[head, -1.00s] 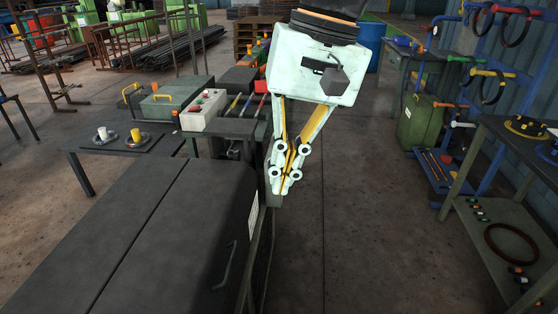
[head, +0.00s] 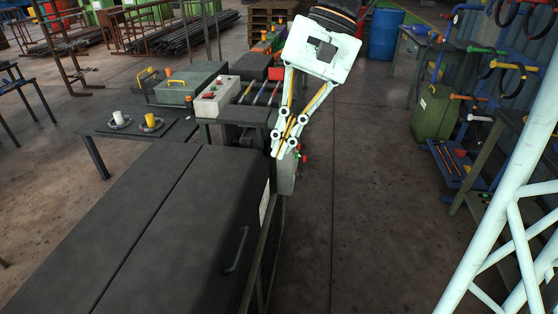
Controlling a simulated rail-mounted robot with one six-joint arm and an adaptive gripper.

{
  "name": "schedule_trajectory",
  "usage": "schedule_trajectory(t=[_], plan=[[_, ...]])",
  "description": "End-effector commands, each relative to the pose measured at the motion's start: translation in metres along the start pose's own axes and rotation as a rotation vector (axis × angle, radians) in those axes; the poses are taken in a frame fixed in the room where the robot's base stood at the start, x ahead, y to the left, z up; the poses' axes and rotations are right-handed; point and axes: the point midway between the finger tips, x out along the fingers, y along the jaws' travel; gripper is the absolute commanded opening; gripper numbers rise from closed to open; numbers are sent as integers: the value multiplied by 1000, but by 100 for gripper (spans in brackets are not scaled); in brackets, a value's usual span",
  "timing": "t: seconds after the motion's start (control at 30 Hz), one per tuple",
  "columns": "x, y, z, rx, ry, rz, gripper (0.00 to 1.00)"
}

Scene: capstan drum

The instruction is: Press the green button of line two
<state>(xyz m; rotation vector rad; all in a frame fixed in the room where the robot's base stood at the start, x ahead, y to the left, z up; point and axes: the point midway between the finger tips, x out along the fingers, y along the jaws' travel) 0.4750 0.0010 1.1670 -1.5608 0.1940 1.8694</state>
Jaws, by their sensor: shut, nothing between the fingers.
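My gripper (head: 279,152) is shut and empty, pointing down beside the far right end of the long dark cabinet (head: 150,215). A small grey box (head: 286,180) stands just behind and below the fingertips, partly hidden by them. A small green button (head: 299,153) and a red button (head: 305,158) stick out at its right side, just right of the fingers. I cannot tell whether the fingers touch the box. A pale control box (head: 217,97) with red buttons on top stands farther left. No readable label shows which line either box belongs to.
A low table (head: 95,128) with a white and a yellow spool stands at left. A green case (head: 434,112) and a rack with coloured hooks (head: 470,130) stand at right. The floor (head: 360,220) right of the cabinet is clear.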

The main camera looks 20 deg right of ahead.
Motion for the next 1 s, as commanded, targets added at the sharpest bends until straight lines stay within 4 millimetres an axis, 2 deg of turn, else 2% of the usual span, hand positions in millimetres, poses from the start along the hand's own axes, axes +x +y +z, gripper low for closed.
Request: schedule_trajectory(t=[1.0], plan=[[10,-19,-107,268,-193,-159,0]])
